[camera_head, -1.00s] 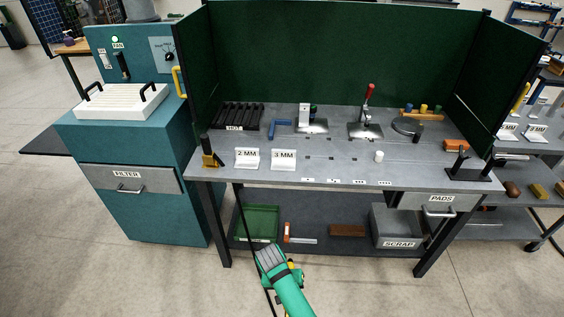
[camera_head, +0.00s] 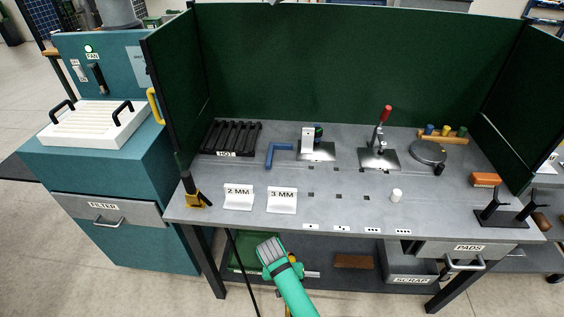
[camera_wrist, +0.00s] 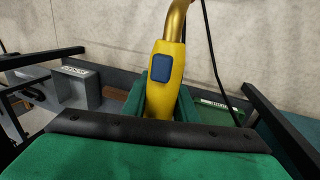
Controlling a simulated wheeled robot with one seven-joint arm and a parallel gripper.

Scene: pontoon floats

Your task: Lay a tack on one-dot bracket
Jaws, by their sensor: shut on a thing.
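My gripper (camera_wrist: 165,110) is shut on a yellow torch handle (camera_wrist: 167,75) with a blue button and a brass-coloured neck in the wrist view. In the head view my gripper (camera_head: 280,258) is low in front of the bench, below its front edge. The torch tip is hidden or out of frame. A row of small white dot labels (camera_head: 311,227) runs along the bench's front edge, with the fewest dots seemingly at the left. A metal fixture (camera_head: 317,150) with a pale upright block stands at the back. I cannot tell which piece is the one-dot bracket.
The grey bench (camera_head: 240,175) has a red-handled clamp (camera_head: 382,135), a blue angle piece (camera_head: 277,152), a white cylinder (camera_head: 397,195) and 2 MM (camera_head: 238,196) and 3 MM (camera_head: 282,199) holders. Green screens (camera_head: 340,65) enclose the back and sides. A dark cable (camera_head: 242,265) hangs beside my gripper.

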